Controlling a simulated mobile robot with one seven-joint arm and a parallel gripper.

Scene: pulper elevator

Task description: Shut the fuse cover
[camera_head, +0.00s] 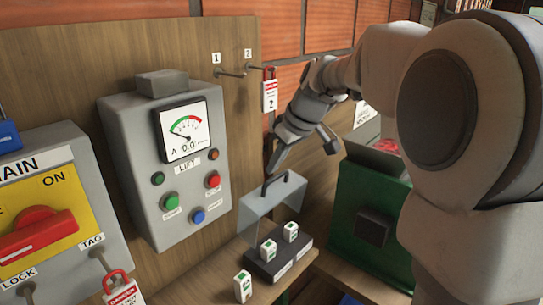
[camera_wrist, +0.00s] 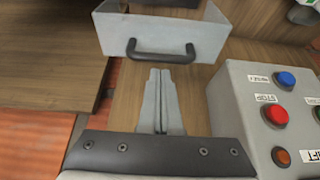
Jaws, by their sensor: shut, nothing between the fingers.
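The fuse cover (camera_head: 262,208) is a pale, see-through box lid with a black handle (camera_head: 275,183). It stands raised and open above the black fuse base (camera_head: 285,265), which holds two white-and-green fuses (camera_head: 268,250). In the wrist view the cover (camera_wrist: 205,38) is at the top, its handle (camera_wrist: 161,50) facing my fingers. My gripper (camera_head: 273,167) is shut and empty, its fingertips just above the handle in the head view. In the wrist view my gripper's fingertips (camera_wrist: 159,74) lie just below the handle with a small apparent gap; I cannot tell whether they touch.
A loose fuse (camera_head: 243,286) stands on the wooden shelf in front of the base. The grey lift control box (camera_head: 140,150) with buttons is to the left, and a green box (camera_head: 365,215) is to the right. A red tag lock (camera_head: 269,92) hangs behind my gripper.

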